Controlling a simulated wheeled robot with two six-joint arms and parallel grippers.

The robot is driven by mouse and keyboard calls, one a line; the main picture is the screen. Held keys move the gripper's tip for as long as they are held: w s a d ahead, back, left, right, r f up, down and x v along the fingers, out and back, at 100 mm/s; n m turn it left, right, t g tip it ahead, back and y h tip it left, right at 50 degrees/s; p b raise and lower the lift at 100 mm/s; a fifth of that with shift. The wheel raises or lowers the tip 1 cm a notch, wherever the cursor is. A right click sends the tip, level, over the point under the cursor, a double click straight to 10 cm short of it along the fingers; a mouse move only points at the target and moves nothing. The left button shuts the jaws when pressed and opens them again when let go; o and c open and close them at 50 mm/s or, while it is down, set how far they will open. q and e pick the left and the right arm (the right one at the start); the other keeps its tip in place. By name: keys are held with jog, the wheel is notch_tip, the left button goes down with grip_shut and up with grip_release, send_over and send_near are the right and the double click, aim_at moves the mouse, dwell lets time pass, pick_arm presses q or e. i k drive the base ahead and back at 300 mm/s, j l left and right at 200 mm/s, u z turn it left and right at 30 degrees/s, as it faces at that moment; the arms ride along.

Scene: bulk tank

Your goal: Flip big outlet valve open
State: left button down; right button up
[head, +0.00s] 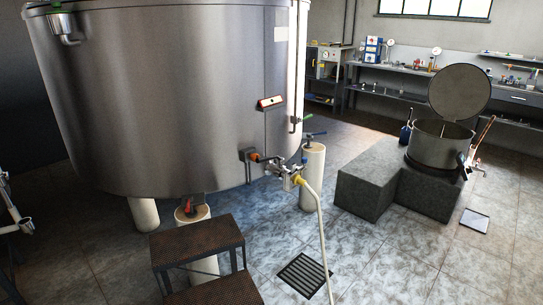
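The big steel tank (170,100) fills the left and middle of the head view. Its outlet pipe comes out low on the right side, with an orange part (255,157) close to the wall. The metal outlet valve (290,173) sits at the end of this pipe. A small handle shows on top of it, but it is too small to tell its position surely. A pale hose (319,220) with a yellow end (298,181) runs from the valve down to the floor. Neither of my grippers can be made out.
A dark step stool (198,242) stands in front of the tank, left of the hose. A floor drain (304,275) lies near the hose. A grey block (385,188) and a lidded steel pot (440,145) stand at right. A workbench (430,72) lines the back wall.

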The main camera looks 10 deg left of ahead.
aim_at(267, 159)
jog(key=i+l+u, duration=0.1)
jog(key=i+l, duration=0.25)
jog(key=l, duration=0.3)
jog(key=i+l+u, duration=0.15)
jog(key=i+l, duration=0.2)
jog(key=l, duration=0.3)
jog(key=i+l+u, duration=0.15)
jog(key=l, duration=0.2)
jog(key=i+l, duration=0.2)
jog(key=l, duration=0.15)
jog(key=i+l+u, duration=0.2)
jog(key=i+l, duration=0.35)
jog(key=i, duration=0.2)
jog(key=i+l+u, duration=0.15)
jog(key=i+l, duration=0.45)
jog(key=i, duration=0.1)
